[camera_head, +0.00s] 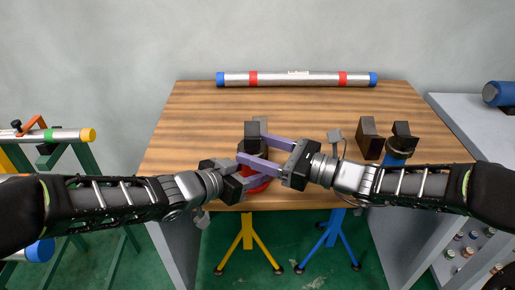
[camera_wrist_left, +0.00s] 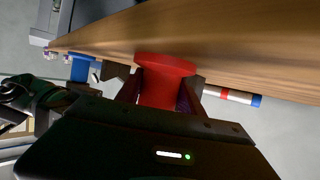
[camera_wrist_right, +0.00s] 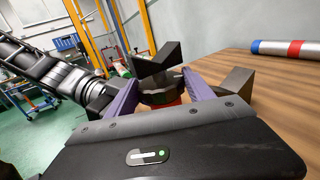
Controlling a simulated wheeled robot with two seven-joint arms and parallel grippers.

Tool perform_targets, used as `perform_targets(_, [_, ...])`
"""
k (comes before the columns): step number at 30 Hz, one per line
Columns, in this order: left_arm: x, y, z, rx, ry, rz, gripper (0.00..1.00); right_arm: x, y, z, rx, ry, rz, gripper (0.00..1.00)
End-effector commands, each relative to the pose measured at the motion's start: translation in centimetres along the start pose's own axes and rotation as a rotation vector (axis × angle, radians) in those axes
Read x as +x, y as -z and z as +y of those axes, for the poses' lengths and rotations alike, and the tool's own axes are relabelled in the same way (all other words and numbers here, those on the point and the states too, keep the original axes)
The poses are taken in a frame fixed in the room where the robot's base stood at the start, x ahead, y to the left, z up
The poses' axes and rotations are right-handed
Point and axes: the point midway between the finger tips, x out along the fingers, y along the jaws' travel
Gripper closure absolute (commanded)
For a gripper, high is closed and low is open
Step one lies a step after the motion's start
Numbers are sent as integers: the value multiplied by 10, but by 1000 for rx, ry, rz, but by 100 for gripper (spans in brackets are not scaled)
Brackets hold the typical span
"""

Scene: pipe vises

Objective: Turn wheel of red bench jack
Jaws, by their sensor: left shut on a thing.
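The red bench jack (camera_head: 258,184) stands at the table's front edge, mostly hidden by my grippers in the head view. In the right wrist view, the jack's black V-shaped head (camera_wrist_right: 155,62) and dark collar (camera_wrist_right: 162,88) show, with a little red below. My right gripper (camera_head: 254,149) is open, its purple fingers on either side of the collar. I cannot tell whether they touch it.
A blue bench jack (camera_head: 396,160) stands to the right, beside a dark block (camera_head: 370,138). A silver pipe (camera_head: 297,79) with red bands and blue ends lies at the back of the wooden table (camera_head: 200,120). The table's middle back is clear. Another pipe (camera_head: 68,135) rests on a stand at left.

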Motion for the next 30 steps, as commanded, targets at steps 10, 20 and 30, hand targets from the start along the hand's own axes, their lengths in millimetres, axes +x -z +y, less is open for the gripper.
perform_targets(10, [1,-9,0,-4,0,-18,100,0,1,1,0,-2,0,68])
perform_targets(20, [1,-9,0,-4,0,-18,100,0,1,1,0,-10,-1,81])
perform_targets(30, [1,-9,0,-4,0,-18,100,2,-1,-1,-2,-126,-8,81])
